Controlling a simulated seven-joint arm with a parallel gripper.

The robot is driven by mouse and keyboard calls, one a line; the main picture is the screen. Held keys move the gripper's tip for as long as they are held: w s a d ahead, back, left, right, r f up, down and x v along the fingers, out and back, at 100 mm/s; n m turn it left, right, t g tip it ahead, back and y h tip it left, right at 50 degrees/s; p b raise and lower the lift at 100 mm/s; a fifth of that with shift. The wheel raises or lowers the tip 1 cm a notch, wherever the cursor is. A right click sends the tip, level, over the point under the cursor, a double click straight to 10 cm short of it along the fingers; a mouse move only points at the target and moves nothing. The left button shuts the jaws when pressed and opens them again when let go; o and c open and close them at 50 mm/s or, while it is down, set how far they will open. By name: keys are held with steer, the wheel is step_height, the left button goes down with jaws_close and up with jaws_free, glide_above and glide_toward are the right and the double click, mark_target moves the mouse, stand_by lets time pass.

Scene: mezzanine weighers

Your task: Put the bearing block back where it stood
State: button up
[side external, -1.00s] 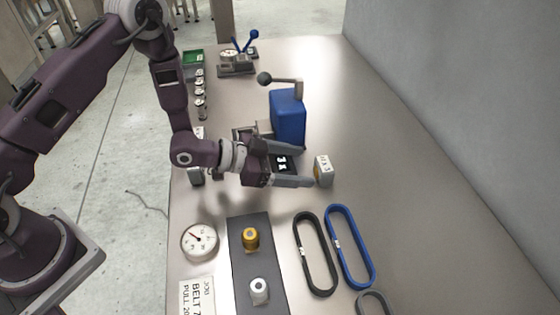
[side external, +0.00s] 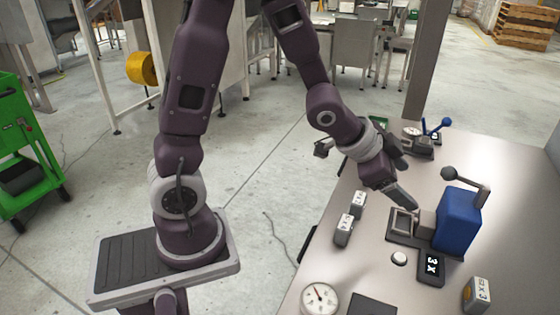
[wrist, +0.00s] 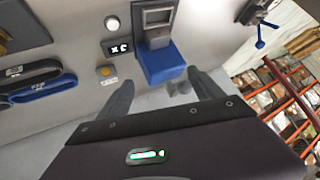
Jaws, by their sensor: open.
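A small grey block (side external: 477,294) with a printed label stands on the bench, right of the black display (side external: 432,265). It seems to be the bearing block, and it also shows with an orange patch in the wrist view (wrist: 107,72). My gripper (side external: 413,187) is open and empty, raised near the blue press (side external: 458,222), well away from that block. In the wrist view, the gripper's spread fingers (wrist: 160,78) have the blue press (wrist: 165,62) beyond them. Nothing is between the fingers.
Two similar labelled blocks (side external: 358,203) (side external: 343,229) stand near the bench's left edge. A round dial gauge (side external: 320,298) lies at the front. The press lever with its dark knob (side external: 450,173) sticks up close to my gripper. Bare bench (side external: 515,215) lies right of the press.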

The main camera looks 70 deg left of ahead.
steer(key=s+a+r+n+g+y, duration=0.1)
steer(key=s+r, duration=0.3)
steer(key=s, duration=0.4)
steer(key=s+a+r+n+g+y, duration=0.1)
steer(key=s+r+n, duration=0.3)
steer(key=s, duration=0.5)
steer(key=shift+a+r+y, duration=0.3)
steer(key=shift+a+r, duration=0.5)
steer(key=shift+a, duration=0.1)
steer(key=shift+n+g+h, duration=0.4)
steer(key=shift+n+g, duration=0.3)
steer(key=shift+g, duration=0.1)
steer(key=s, duration=0.3)
steer(key=s+d, duration=0.1)
steer(key=s, duration=0.4)
steer(key=shift+s+d, duration=0.4)
steer(key=c, duration=0.4)
steer(key=shift+c, duration=0.2)
steer(key=shift+r, duration=0.1)
